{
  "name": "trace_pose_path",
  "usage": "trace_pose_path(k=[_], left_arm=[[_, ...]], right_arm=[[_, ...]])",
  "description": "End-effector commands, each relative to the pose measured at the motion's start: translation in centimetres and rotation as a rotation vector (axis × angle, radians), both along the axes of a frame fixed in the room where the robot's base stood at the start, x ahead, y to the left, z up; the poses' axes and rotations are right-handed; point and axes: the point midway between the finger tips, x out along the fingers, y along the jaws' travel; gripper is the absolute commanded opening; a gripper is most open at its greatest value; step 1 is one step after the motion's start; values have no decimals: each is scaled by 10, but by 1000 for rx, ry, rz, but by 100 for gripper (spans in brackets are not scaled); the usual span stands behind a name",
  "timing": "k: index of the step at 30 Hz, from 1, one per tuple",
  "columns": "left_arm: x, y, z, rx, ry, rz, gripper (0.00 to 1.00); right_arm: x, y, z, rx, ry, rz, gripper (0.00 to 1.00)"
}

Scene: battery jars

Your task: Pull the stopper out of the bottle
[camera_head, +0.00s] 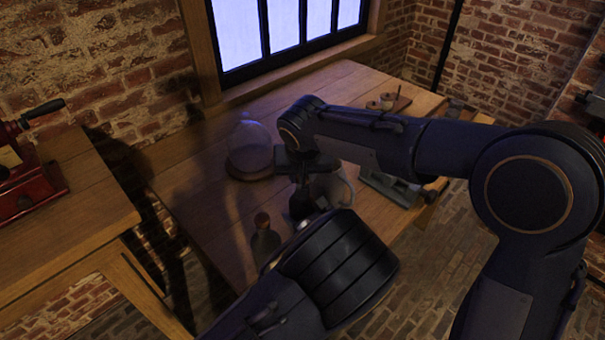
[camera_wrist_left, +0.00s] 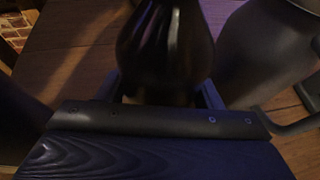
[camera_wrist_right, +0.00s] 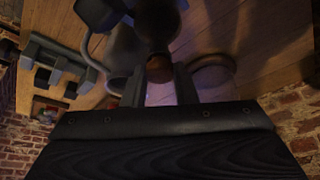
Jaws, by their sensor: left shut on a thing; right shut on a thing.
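The dark bottle (camera_head: 300,207) stands on the wooden table in the head view, partly hidden by my arms. It fills the top middle of the left wrist view (camera_wrist_left: 165,45). My left gripper (camera_wrist_left: 165,98) is shut on it; my own wrist hides this grip in the head view. My right gripper (camera_head: 300,181) comes from above, over the bottle. In the right wrist view a brown stopper (camera_wrist_right: 160,68) shows at its fingertips (camera_wrist_right: 160,88), with the dark bottle (camera_wrist_right: 158,20) beyond. Whether the stopper still sits in the neck I cannot tell.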

Motion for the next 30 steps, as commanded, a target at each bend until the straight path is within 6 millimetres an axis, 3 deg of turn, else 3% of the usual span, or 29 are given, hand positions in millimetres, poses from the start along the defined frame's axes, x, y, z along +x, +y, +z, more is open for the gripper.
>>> trace_pose_path(k=[11, 30], left_arm=[[0, 0, 1, 1, -1, 0, 19], [0, 0, 1, 1, -1, 0, 19]], right_arm=[[0, 0, 1, 0, 0, 0, 0], [0, 0, 22, 1, 0, 0, 0]])
